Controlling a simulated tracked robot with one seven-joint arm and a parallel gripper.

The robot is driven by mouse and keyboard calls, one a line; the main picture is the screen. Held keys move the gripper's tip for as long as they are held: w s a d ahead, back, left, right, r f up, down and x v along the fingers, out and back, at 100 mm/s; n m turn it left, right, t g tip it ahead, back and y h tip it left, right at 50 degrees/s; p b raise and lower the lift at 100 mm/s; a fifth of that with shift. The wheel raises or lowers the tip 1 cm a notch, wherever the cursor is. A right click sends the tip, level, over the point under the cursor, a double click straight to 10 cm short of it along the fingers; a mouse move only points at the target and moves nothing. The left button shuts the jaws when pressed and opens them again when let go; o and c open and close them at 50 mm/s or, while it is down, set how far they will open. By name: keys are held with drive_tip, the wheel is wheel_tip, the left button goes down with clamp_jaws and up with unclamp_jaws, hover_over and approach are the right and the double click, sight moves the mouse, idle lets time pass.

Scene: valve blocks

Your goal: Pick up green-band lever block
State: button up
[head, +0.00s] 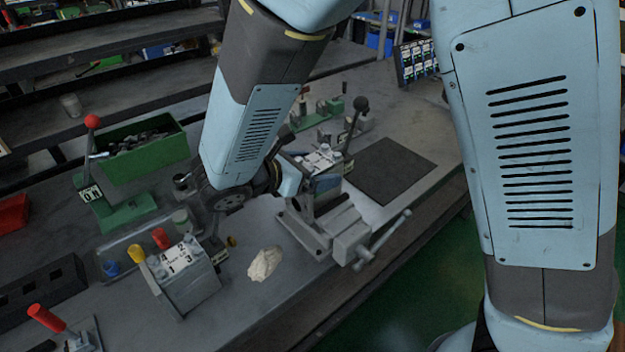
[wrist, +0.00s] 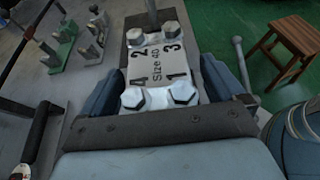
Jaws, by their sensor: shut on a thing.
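A lever block (wrist: 165,65) with a white plate marked "Size 40", numbers 1 to 3 and another digit, and large hex bolts fills the middle of the wrist view. A grey lever rod rises from its far end. My gripper (wrist: 162,85) is shut on it, with a blue finger along each side. In the head view the block (head: 320,158) shows its white top and a lever with a black knob, just above or at the vise (head: 325,228). I cannot tell whether it touches the vise. No green band shows on it; its lower sides are hidden.
A block with yellow and red knobs (head: 183,275) stands left of the vise, with a crumpled cloth (head: 265,263) between. A green bin (head: 145,158) and a red-knobbed lever stand (head: 115,205) are further left. A dark mat (head: 390,170) lies clear on the right.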

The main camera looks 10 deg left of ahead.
drive_tip(key=shift+w+a+r, duration=0.1)
drive_tip(key=shift+a+r, duration=0.05)
drive_tip(key=shift+r, duration=0.05)
